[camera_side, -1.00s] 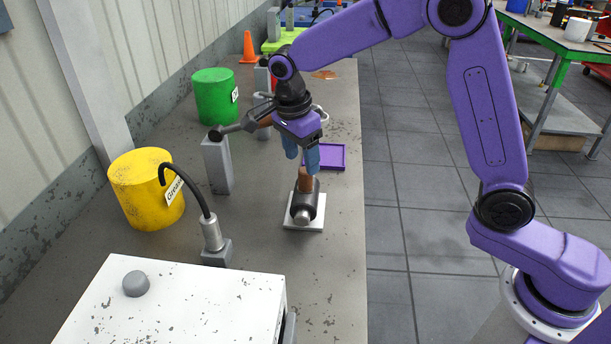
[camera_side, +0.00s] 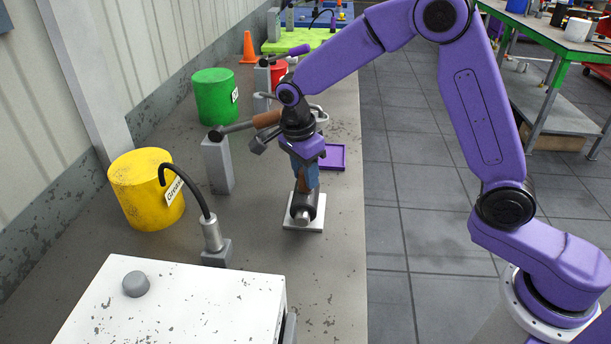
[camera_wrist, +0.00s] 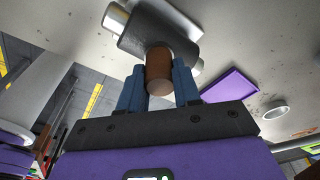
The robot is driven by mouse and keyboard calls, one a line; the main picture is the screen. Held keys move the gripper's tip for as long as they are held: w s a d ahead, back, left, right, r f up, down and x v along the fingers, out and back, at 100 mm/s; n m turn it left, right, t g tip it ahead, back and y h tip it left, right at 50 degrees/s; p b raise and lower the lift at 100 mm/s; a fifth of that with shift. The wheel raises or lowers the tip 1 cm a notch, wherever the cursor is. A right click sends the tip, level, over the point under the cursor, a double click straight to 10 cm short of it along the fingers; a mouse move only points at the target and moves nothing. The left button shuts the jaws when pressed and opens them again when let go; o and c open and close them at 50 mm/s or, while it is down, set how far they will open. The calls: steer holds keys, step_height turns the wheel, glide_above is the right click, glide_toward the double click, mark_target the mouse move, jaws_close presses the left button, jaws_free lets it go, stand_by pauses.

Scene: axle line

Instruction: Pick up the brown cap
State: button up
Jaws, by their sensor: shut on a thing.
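The brown cap (camera_wrist: 159,72) is a short cylinder at the side of a dark grey cylinder (camera_wrist: 150,36) in the wrist view. In the side view the cap (camera_side: 303,186) shows just below my fingers, against the dark cylinder (camera_side: 304,206), which lies on a white plate (camera_side: 290,223). My gripper (camera_wrist: 159,82) has its blue fingers on either side of the cap, shut on it. In the side view my gripper (camera_side: 305,180) points down over the cap, and its fingers partly hide it.
A purple tray (camera_side: 333,158) lies just behind and to the right. A yellow bucket (camera_side: 146,190), a green bucket (camera_side: 215,97) and a grey post (camera_side: 217,165) stand to the left. A white box (camera_side: 180,305) fills the front. The bench's right edge is close.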

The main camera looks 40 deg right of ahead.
steer(key=shift+r, duration=0.45)
step_height(320, 180, up, 2)
steer(key=s+d+r, duration=0.4)
steer(key=s+r, duration=0.6)
steer(key=s, duration=0.3)
steer(key=shift+s, duration=0.25)
steer(key=shift+r, duration=0.1)
steer(key=shift+w, duration=0.1)
